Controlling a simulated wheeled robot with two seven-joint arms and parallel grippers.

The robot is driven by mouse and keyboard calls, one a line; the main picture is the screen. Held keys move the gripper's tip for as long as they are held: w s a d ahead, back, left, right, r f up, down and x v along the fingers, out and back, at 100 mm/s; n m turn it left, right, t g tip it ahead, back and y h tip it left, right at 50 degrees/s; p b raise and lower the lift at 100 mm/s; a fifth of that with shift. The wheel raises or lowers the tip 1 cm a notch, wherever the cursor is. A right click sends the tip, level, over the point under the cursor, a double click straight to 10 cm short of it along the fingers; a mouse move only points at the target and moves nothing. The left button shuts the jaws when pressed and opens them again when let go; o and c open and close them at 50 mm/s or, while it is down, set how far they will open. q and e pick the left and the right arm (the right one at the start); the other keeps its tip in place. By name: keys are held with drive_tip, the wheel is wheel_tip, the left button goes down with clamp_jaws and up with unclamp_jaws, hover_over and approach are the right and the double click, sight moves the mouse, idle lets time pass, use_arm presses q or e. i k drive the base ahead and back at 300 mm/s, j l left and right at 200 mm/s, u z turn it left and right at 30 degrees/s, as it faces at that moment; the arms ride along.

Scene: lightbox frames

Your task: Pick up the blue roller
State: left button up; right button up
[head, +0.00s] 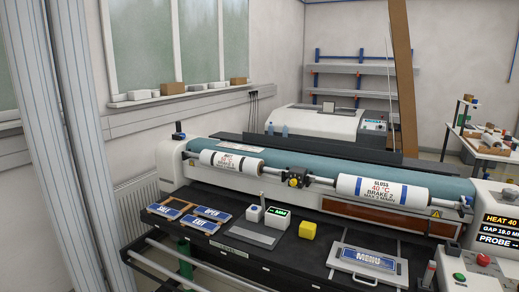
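A white roll with blue bands near its ends (382,189) lies on a shaft at the front right of the machine. Its label reads GLOSS, 40 °C, BRAKE 2. A similar white roll with black bands (230,162) sits on the same line to its left. A long blue-grey roller (310,164) runs behind both across the machine. I cannot tell for certain which of these is the blue roller; the blue-banded roll shows the clearest blue. Neither of my grippers is in view.
A control box (497,225) stands at right. A brown post (403,75) rises behind the machine.

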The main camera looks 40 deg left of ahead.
sight(178, 135)
drive_tip(key=u, duration=1.95)
